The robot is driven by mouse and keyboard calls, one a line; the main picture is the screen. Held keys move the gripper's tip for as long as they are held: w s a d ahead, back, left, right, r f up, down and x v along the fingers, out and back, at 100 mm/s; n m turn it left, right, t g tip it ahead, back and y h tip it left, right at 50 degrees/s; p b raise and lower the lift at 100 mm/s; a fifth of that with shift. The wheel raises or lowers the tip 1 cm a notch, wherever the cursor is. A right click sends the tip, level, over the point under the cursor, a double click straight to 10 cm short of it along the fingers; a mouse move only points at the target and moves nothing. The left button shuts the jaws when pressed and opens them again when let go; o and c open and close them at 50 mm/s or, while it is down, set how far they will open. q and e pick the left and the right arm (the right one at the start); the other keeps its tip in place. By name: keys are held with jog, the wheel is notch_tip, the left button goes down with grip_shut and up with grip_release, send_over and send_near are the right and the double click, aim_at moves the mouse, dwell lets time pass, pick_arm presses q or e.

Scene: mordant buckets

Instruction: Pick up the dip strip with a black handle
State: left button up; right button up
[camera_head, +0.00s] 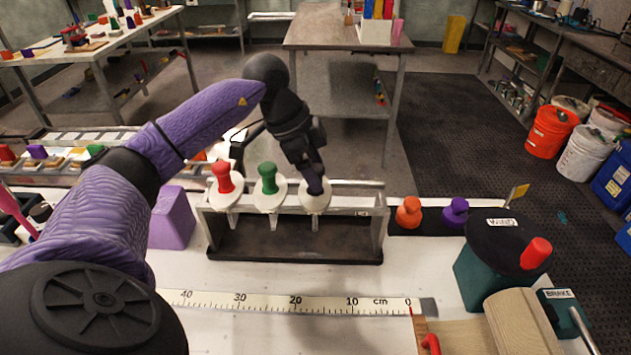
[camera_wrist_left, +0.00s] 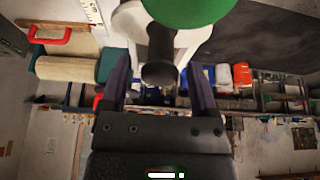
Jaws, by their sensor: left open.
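A rack (camera_head: 225,235) stands on the white bench and holds three dip strips with white round collars. The red-handled strip (camera_head: 221,177) is at the left and the green-handled strip (camera_head: 268,178) is in the middle. The black-handled dip strip (camera_wrist_left: 160,52) is at the right; its white collar (camera_head: 312,206) shows in the head view, where my gripper mostly hides its handle. My left gripper (camera_head: 315,182) is open above that collar. In the left wrist view, the black handle lies between the two purple fingers, with gaps showing. My right gripper is in neither view.
Orange (camera_head: 409,213) and purple (camera_head: 455,212) handled pieces stand on a dark strip right of the rack. A purple block (camera_head: 172,218) is at its left. A ruler strip (camera_head: 290,304) lies in front.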

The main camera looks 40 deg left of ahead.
aim_at(315, 198)
pick_arm(q)
jog(key=x, duration=0.3)
jog(key=shift+s, duration=0.1)
jog(key=shift+r, duration=0.15)
grip_shut()
